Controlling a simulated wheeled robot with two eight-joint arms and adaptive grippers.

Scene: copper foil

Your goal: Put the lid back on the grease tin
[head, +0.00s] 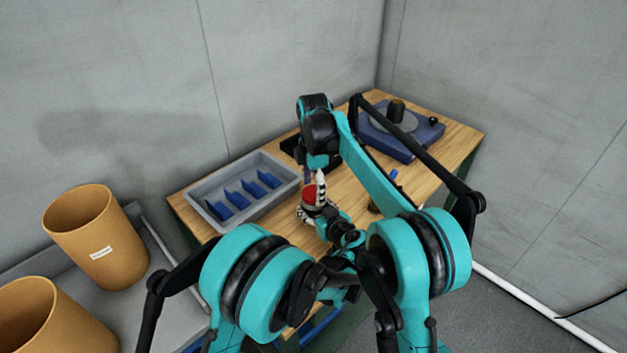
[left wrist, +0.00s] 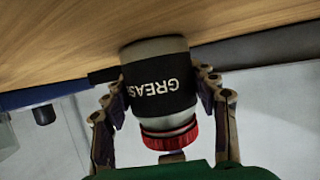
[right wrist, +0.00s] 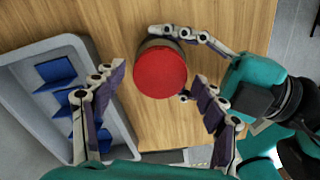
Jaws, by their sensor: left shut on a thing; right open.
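The grease tin (left wrist: 160,85) has a black label and stands on the wooden table; the left wrist view shows it upside down. Its red lid (left wrist: 172,137) rests on its upper end, and I cannot tell whether it is fully seated. The lid also shows from above in the right wrist view (right wrist: 161,72) and in the head view (head: 309,192). My left gripper (left wrist: 165,100) is shut on the tin, one finger on each side. My right gripper (right wrist: 160,100) is open above the lid, its fingers apart from it.
A grey tray (head: 190,205) with blue dividers lies left of the tin. A blue device (head: 395,140) with a round plate stands at the table's back right. Orange bins (head: 97,235) stand at the left. Some bare table (head: 270,225) shows between tray and tin.

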